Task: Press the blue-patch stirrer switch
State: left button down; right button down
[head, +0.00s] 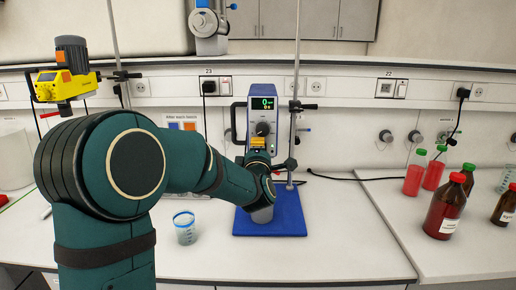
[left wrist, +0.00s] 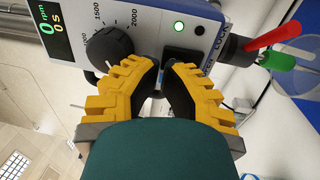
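The stirrer (head: 264,103) stands upright on a blue base plate (head: 290,222), with a display, a dial and a grey-and-blue housing. In the left wrist view its panel shows the display (left wrist: 50,27) reading 0, a large dark dial (left wrist: 108,48) and a lit green indicator (left wrist: 179,25). A dark switch (left wrist: 184,55) sits below the indicator, its lower part hidden behind my fingers. My left gripper (left wrist: 163,72) has its yellow fingers drawn together at the tips, with nothing visible between them. The tips are in front of the switch; I cannot tell whether they touch it. My right gripper is not in view.
A blue-rimmed beaker (head: 184,229) stands left of the base plate. Red bottles (head: 447,206) crowd the right bench. A yellow motor unit (head: 67,82) is at upper left. Red and green handles (left wrist: 274,38) project beside the stirrer. The bench right of the base plate is clear.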

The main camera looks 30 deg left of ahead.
pick_arm(q)
jog(key=shift+w+a+r+g+h+p, duration=0.35)
jog(key=shift+r+g+p, duration=0.15)
jog(key=shift+g, duration=0.3)
dwell(0.4)
